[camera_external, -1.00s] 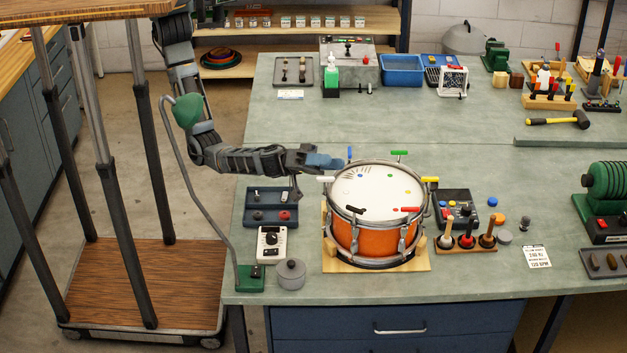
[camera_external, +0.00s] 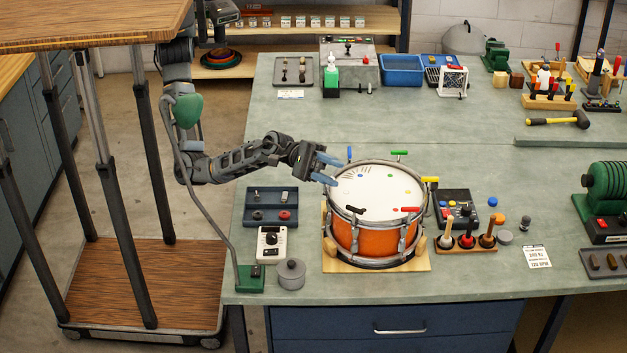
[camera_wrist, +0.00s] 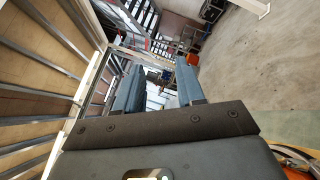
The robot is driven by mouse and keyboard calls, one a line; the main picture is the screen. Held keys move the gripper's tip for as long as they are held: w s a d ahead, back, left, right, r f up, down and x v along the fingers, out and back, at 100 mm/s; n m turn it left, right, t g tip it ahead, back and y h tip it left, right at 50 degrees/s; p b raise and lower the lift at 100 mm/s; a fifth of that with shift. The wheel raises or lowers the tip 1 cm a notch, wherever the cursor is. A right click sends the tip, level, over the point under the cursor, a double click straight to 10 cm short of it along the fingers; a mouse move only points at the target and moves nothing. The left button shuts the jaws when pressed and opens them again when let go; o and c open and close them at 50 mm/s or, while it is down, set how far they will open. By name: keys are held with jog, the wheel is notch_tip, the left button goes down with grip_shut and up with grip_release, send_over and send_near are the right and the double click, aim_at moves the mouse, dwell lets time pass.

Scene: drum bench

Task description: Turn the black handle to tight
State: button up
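The orange drum (camera_external: 372,239) with a white head stands upright on a wooden base. The black handle (camera_external: 356,210) sits at the drum's front-left rim and points to the left. Blue (camera_external: 349,153), green (camera_external: 399,153), yellow (camera_external: 430,180) and red (camera_external: 407,209) handles sit around the rim. My gripper (camera_external: 332,170) is at the drum's back-left edge, behind the black handle and apart from it. Its blue fingers are spread and empty; they also show apart in the wrist view (camera_wrist: 159,88). The white handle at the left rim is largely hidden by my gripper.
A dark tray (camera_external: 269,216), a white dial box (camera_external: 271,243) and a grey pot (camera_external: 291,274) stand left of the drum. A wooden holder (camera_external: 466,247) with several tools and a button box (camera_external: 455,206) stand to its right.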

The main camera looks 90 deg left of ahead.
notch_tip(320, 180, down, 5)
jog(key=w+a+n+y+b, duration=0.1)
jog(key=a+n+y+b, duration=0.1)
jog(key=n+y, duration=0.35)
jog(key=n+g+y+b, duration=0.2)
jog(key=n, duration=0.8)
send_near(353, 207)
jog(key=x, duration=0.4)
jog(key=shift+w+d+f, duration=0.15)
jog(key=shift+d, duration=0.1)
jog(key=shift+x, duration=3.9)
jog(key=shift+w+a, duration=0.1)
jog(key=shift+a, duration=0.05)
grip_shut()
